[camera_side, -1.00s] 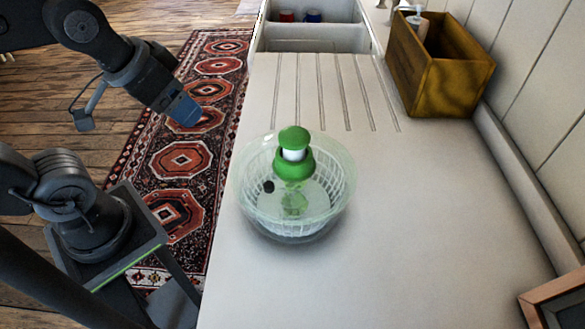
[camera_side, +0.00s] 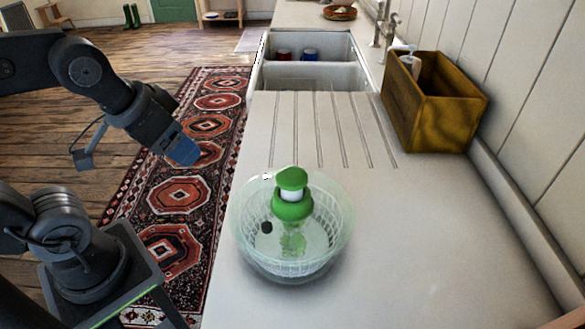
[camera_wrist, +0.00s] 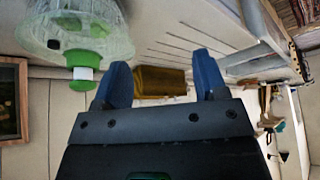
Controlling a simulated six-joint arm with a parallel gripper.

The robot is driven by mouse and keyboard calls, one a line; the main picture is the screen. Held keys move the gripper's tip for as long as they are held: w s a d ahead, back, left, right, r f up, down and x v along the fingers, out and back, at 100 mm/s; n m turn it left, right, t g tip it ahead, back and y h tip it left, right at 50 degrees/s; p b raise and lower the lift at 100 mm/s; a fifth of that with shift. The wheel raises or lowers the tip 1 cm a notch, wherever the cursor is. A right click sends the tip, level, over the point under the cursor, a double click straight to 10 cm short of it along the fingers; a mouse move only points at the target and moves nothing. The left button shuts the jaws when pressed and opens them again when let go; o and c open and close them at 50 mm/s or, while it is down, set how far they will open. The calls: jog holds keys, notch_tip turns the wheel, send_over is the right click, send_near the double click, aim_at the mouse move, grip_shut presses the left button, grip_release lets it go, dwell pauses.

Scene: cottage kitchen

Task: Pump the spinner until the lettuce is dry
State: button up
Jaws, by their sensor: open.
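The salad spinner (camera_side: 335,215) stands upright on the pale counter, a clear bowl with a white basket inside. Its green pump knob (camera_side: 292,179) stands raised, with a white stem showing under it. Something green, perhaps lettuce (camera_side: 293,243), shows faintly through the clear wall. My gripper (camera_side: 182,150) is open and empty, up and left of the spinner, apart from it. In the wrist view my two blue fingers (camera_wrist: 160,68) are spread with nothing between them. There the spinner (camera_wrist: 110,40) appears upside down at upper left, its green knob (camera_wrist: 82,84) left of the fingers.
A wooden box (camera_side: 450,122) holding a bottle stands at the back right by the wall. Behind the ribbed drainboard (camera_side: 325,130) is a sink (camera_side: 310,76) with red and blue items. The counter right of the spinner is clear. A patterned rug (camera_side: 180,195) lies on the floor at left.

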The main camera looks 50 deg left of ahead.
jog(key=shift+w+r, duration=0.1)
jog(key=shift+r, duration=0.1)
jog(key=shift+c, duration=0.7)
jog(key=w+d+r+n+g, duration=0.1)
jog(key=w+d+r, duration=0.1)
jog(key=r, duration=0.1)
jog(key=w+d+r+n+g, duration=0.1)
jog(key=w+d+r+n, duration=0.1)
jog(key=r, duration=0.1)
jog(key=w+d+r+n+g, duration=0.1)
jog(key=w+d+r, duration=0.1)
jog(key=d+r, duration=0.1)
jog(key=shift+n+h, duration=0.3)
jog(key=c, duration=0.9)
jog(key=w+d+r+n, duration=0.1)
jog(key=d, duration=0.1)
jog(key=w+d+r+n+g, duration=0.1)
jog(key=d+r, duration=0.1)
jog(key=d, duration=0.1)
jog(key=w+d+r+n+g, duration=0.1)
jog(key=d, duration=0.2)
jog(key=shift+w+r+n, duration=0.1)
jog(key=shift+r+n, duration=0.1)
jog(key=shift+n, duration=0.2)
grip_shut()
jog(key=shift+d+r+n+g, duration=0.25)
jog(key=shift+d+n+g, duration=0.05)
jog(key=shift+d, duration=0.2)
